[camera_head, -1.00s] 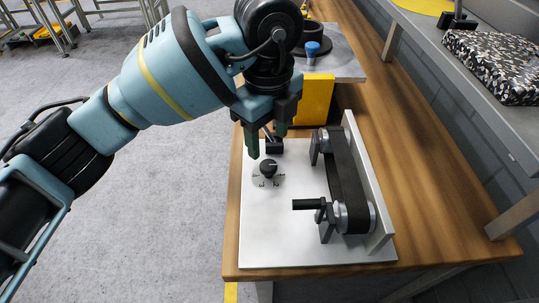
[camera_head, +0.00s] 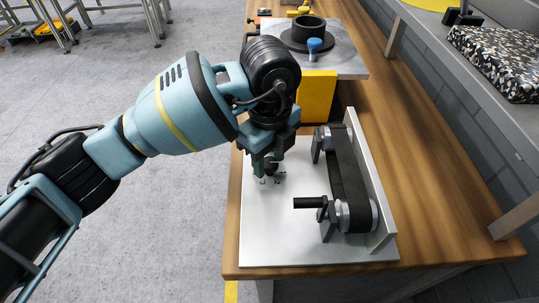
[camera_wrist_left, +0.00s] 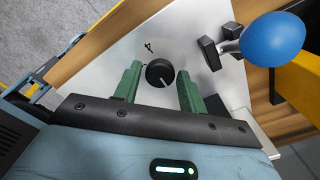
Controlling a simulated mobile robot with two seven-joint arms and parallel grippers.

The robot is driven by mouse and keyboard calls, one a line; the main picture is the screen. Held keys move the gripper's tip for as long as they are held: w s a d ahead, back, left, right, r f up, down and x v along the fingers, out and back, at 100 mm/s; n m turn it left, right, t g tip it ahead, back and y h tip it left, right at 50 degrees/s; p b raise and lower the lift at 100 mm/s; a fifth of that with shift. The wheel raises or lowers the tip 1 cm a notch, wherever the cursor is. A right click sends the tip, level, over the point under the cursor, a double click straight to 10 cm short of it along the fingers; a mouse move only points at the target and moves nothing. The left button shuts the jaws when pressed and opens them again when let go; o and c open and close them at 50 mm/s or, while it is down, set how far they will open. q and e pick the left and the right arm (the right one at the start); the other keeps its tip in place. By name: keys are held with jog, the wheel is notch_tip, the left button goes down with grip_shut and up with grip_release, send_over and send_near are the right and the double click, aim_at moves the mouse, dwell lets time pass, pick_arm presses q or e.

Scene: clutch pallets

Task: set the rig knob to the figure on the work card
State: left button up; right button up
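The rig knob (camera_wrist_left: 160,73) is round and black with a pale pointer line, on the pale rig plate (camera_head: 275,235). In the wrist view it sits between the two green fingers of my left gripper (camera_wrist_left: 160,68), with a gap on each side. A figure 4 (camera_wrist_left: 148,46) is marked on the plate beside it. In the head view my left gripper (camera_head: 267,167) hides the knob, and only some dial marks (camera_head: 270,181) show below the fingers. My right gripper is not in view. I cannot make out a work card.
A black belt on two pulleys (camera_head: 345,175) with a crank handle (camera_head: 309,203) stands right of the dial. A blue ball lever (camera_wrist_left: 272,38) is close by in the wrist view. A yellow block (camera_head: 318,97) and a grey board (camera_head: 345,62) with a black ring are behind.

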pick_arm(q)
jog(key=c, duration=0.6)
jog(key=shift+c, duration=0.2)
